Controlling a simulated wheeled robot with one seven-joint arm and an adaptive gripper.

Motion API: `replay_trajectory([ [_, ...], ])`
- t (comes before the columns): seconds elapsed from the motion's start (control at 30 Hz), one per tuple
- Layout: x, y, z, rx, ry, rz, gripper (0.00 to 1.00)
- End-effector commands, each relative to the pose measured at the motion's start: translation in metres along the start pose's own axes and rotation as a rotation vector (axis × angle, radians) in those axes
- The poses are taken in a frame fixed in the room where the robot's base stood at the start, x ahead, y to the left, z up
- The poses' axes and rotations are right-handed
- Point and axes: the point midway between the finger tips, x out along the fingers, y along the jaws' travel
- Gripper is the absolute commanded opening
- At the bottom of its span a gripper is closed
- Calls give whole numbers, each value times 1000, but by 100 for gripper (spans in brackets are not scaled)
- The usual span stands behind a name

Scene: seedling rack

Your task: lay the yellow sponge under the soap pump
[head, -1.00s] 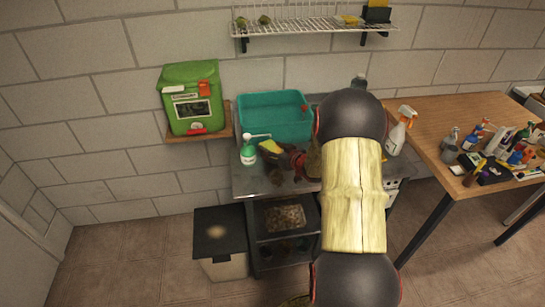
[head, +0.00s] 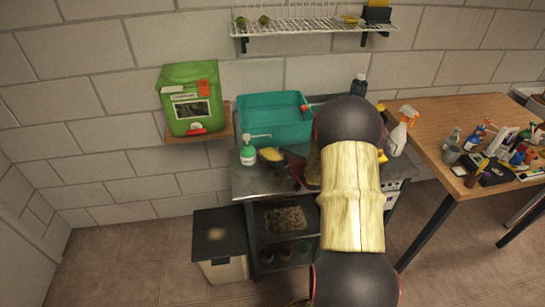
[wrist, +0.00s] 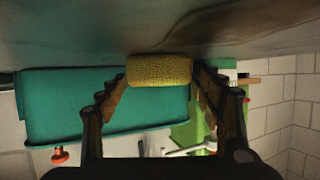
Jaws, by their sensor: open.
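The yellow sponge (head: 271,154) lies on the grey counter, just right of the soap pump. In the wrist view the sponge (wrist: 160,70) sits between the fingertips, against the counter surface. My gripper (wrist: 162,80) is open, with one finger on each side of the sponge; I cannot tell whether they touch it. The soap pump (head: 248,154) is a green bottle with a white label and white nozzle, standing upright at the counter's left end. My arm hides part of the counter in the head view.
A teal basin (head: 272,128) stands behind the sponge and pump. A spray bottle (head: 400,133) stands right of my arm. A wooden table (head: 430,118) with several bottles is at right.

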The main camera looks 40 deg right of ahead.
Motion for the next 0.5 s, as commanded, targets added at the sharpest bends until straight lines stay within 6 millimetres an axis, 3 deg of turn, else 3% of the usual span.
replay_trajectory([
  [0.3, -2, 0, -5, -1, 1, 0, 67],
  [0.5, -31, 1, -5, 1, 0, 2, 67],
])
